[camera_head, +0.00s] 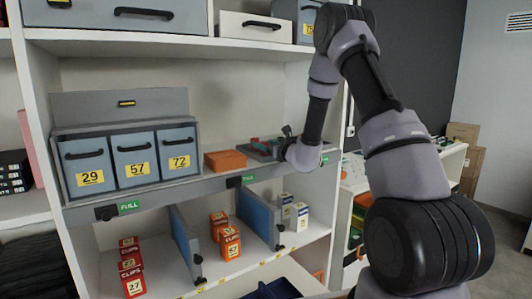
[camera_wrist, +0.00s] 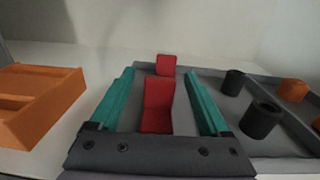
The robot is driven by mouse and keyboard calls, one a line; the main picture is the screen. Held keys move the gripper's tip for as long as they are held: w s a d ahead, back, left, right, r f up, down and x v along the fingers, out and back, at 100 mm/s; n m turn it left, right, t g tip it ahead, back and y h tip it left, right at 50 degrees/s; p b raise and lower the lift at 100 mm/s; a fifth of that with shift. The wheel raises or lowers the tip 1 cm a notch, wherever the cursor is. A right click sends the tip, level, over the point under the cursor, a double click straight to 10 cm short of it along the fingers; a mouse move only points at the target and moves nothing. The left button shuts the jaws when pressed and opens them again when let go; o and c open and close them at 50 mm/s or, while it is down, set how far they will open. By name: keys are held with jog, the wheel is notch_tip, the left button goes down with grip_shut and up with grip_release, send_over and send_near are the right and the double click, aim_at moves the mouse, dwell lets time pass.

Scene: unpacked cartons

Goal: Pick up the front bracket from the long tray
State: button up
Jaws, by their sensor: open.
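The long tray is grey and sits on the middle shelf; its rim shows in the wrist view (camera_wrist: 215,72) and part of it in the head view (camera_head: 258,154). In the wrist view a red bracket (camera_wrist: 158,108) stands nearest me, with a second red piece (camera_wrist: 166,64) just behind it. My gripper (camera_wrist: 160,78) is open. Its two teal fingers lie left and right of the nearer red bracket, with a gap on each side. The lower end of the nearer bracket is hidden by the gripper body. In the head view my gripper (camera_head: 280,146) is over the tray, partly hidden by my wrist.
Black cylinders (camera_wrist: 262,120) and orange pieces (camera_wrist: 292,90) are in the tray to the right. An orange box (camera_head: 225,160) stands left of the tray, close to my left finger. Further left are grey bins (camera_head: 134,160). A shelf (camera_head: 240,41) runs above.

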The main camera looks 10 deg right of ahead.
grip_shut()
